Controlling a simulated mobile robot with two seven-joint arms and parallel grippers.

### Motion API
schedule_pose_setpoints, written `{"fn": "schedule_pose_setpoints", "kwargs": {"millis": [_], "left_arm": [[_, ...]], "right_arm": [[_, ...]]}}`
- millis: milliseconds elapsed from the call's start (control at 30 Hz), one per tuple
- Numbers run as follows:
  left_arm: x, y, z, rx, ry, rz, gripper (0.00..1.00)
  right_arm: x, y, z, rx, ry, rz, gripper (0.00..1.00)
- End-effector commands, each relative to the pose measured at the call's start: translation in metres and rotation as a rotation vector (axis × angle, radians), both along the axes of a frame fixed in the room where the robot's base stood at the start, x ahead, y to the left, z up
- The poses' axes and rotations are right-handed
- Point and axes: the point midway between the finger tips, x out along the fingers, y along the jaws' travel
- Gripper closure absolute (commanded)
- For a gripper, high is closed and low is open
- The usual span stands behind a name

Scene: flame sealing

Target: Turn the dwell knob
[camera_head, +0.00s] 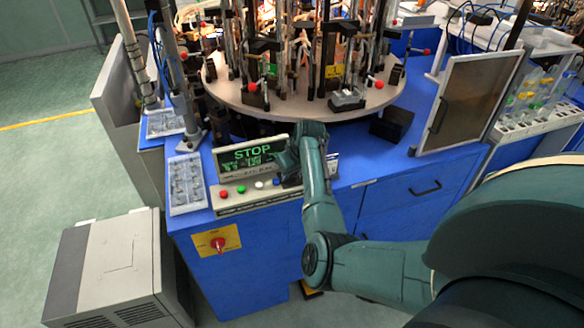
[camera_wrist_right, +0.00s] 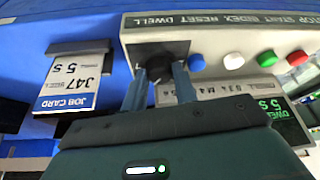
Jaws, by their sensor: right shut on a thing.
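The black dwell knob (camera_wrist_right: 157,66) sits on a dark plate at the end of the button panel (camera_wrist_right: 215,30), beside the printed word DWELL. My right gripper (camera_wrist_right: 160,72) is shut on the knob, with one finger on each side. In the head view my right gripper (camera_head: 288,164) is over the right part of the panel (camera_head: 238,206) and hides the knob. A job card (camera_wrist_right: 75,80) reads J47 and 5 S. A display (camera_wrist_right: 288,122) shows DWELL 5 S in green. My left gripper is not in view.
Blue, white, green and red buttons (camera_wrist_right: 234,60) line the panel beside the knob. The STOP display (camera_head: 250,156) stands behind the panel. A round turntable (camera_head: 300,108) with rods and burners is above. A red switch on a yellow plate (camera_head: 218,242) is on the blue front.

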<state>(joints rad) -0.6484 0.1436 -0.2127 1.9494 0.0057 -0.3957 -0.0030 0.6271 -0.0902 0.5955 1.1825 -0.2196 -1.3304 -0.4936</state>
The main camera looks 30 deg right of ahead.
Motion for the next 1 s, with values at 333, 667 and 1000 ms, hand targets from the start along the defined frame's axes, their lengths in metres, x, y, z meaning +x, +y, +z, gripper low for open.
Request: {"fn": "schedule_pose_setpoints", "kwargs": {"millis": [333, 667, 1000], "left_arm": [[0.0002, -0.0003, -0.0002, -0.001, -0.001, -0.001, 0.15], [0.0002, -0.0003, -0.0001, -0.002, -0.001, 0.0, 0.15], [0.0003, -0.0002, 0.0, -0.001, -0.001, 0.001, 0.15]], "right_arm": [[0.0003, -0.0026, -0.0003, -0.002, -0.001, 0.197, 0.94], [0.0006, -0.0018, -0.0003, 0.0, -0.001, 0.261, 0.94], [0.0008, -0.0016, -0.0001, 0.001, -0.002, 0.262, 0.94]]}}
